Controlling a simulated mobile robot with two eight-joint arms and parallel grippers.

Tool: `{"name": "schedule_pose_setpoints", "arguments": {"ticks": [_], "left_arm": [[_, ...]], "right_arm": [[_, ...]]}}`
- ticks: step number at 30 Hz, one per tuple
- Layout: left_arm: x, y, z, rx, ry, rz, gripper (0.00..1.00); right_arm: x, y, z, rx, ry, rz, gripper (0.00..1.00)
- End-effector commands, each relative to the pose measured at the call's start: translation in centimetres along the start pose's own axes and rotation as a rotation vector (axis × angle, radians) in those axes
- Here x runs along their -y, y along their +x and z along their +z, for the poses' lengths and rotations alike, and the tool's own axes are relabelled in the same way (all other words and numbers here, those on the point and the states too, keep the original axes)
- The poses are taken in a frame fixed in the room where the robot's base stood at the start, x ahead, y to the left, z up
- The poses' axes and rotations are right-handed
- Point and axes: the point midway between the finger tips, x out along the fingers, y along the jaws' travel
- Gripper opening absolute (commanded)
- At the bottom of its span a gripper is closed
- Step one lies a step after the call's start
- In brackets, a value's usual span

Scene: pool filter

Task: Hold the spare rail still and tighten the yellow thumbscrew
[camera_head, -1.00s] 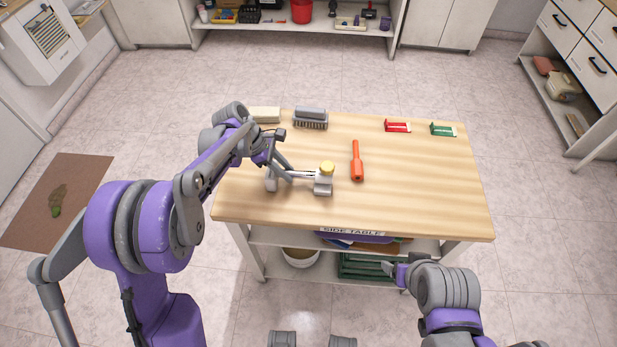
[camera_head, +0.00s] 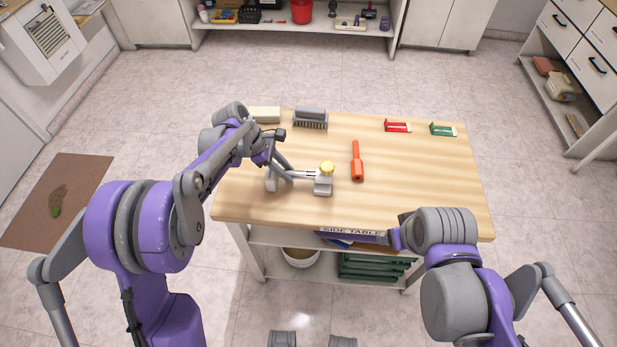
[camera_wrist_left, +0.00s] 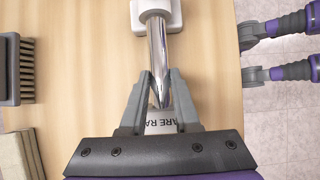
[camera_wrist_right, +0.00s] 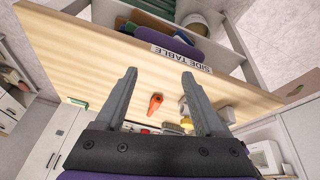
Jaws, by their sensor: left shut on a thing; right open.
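The spare rail (camera_head: 302,175) is a shiny metal rod lying left to right on the wooden table, ending in a pale block at its right. The yellow thumbscrew (camera_head: 327,168) sits upright on top of that block. My left gripper (camera_head: 286,176) is shut on the rail near its left end. In the left wrist view the fingers (camera_wrist_left: 160,82) press the rod (camera_wrist_left: 157,55) from both sides, beside a partly hidden label. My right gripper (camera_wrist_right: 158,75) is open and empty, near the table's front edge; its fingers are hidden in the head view.
A brush (camera_head: 311,118) and a pale block (camera_head: 265,115) lie at the back left, red (camera_head: 397,126) and green (camera_head: 443,129) brackets at the back right. The table's right half (camera_head: 430,185) is mostly clear.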

Motion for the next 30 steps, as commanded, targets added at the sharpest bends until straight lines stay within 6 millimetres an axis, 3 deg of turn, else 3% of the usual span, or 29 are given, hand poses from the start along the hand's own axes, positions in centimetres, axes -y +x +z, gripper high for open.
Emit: {"name": "schedule_pose_setpoints", "arguments": {"ticks": [1,6,18,24,30], "left_arm": [[0.0,0.0,0.0,0.001,0.0,0.0,0.0],[0.0,0.0,0.0,0.001,0.0,0.0,0.0],[0.0,0.0,0.0,0.001,0.0,0.0,0.0],[0.0,0.0,0.0,0.0,0.0,0.0,0.0],[0.0,0.0,0.0,0.0,0.0,0.001,0.0]], "right_arm": [[0.2,-0.3,-2.1,0.018,-0.07,-0.012,0.71],[0.9,-0.8,-7.9,0.081,-0.32,-0.054,0.71],[5.1,1.1,-19.7,0.202,-0.904,-0.191,0.71],[7.7,2.8,-23.4,0.239,-1.138,-0.26,0.71],[9.0,3.8,-24.8,0.256,-1.255,-0.297,0.71]]}}
